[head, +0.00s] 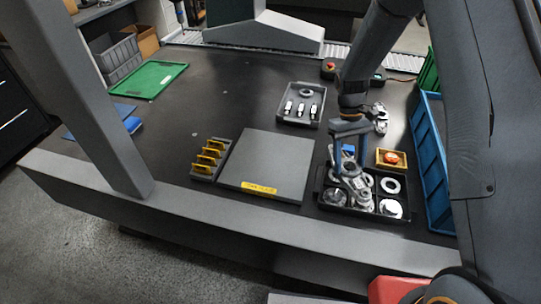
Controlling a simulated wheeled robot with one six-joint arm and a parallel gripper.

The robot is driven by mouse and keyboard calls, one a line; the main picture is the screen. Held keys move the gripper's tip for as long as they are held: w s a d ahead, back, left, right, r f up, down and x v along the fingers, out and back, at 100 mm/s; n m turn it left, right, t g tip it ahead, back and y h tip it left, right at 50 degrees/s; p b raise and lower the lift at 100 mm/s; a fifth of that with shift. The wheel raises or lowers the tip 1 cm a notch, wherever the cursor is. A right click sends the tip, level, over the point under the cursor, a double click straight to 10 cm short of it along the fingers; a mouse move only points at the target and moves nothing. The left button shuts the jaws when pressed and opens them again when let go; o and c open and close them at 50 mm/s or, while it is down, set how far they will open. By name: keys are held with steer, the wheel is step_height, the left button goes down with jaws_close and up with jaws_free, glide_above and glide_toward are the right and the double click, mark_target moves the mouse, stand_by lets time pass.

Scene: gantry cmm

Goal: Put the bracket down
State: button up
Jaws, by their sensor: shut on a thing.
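My gripper (348,169) points down over the black divided tray (321,190) at the right front of the table. It is shut on a silver metal part, which I take to be the bracket (354,184). The bracket is just below the fingertips, over the tray's middle. The fingers partly hide it, and I cannot tell whether it touches the tray or the parts in it. Silver discs and rings lie in the tray's compartments, among them a ring (390,185) and a disc (391,208).
Left of the tray is a flat grey plate (268,165) with a yellow label, then a rack of yellow pieces (208,158). A blue bin (430,160) stands right. The table's left middle is clear.

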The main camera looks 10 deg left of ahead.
steer(key=w+a+r+n+t+y+b, duration=0.1)
steer(key=w+a+n+t+b, duration=0.15)
steer(key=a+n, duration=0.75)
steer(key=w+a+r+n+t+y+b, duration=0.1)
steer(key=w+a+r+n+t+b, duration=0.15)
steer(key=a+n, duration=0.8)
steer(key=w+a+r+n+t+y+b, duration=0.15)
steer(key=a+n+t, duration=0.35)
steer(key=n, duration=0.9)
steer(key=shift+g+h, duration=0.25)
steer(key=shift+g, duration=0.55)
steer(key=f, duration=0.2)
steer(key=f+b, duration=0.1)
steer(key=f, duration=0.1)
steer(key=a+f, duration=0.1)
steer(key=f, duration=0.1)
steer(key=shift+w+b, duration=0.2)
steer(key=shift+b, duration=0.1)
steer(key=shift+f+b, duration=1.45)
steer(key=shift+f, duration=0.85)
steer(key=shift+f, duration=0.1)
steer(key=o, duration=1.5)
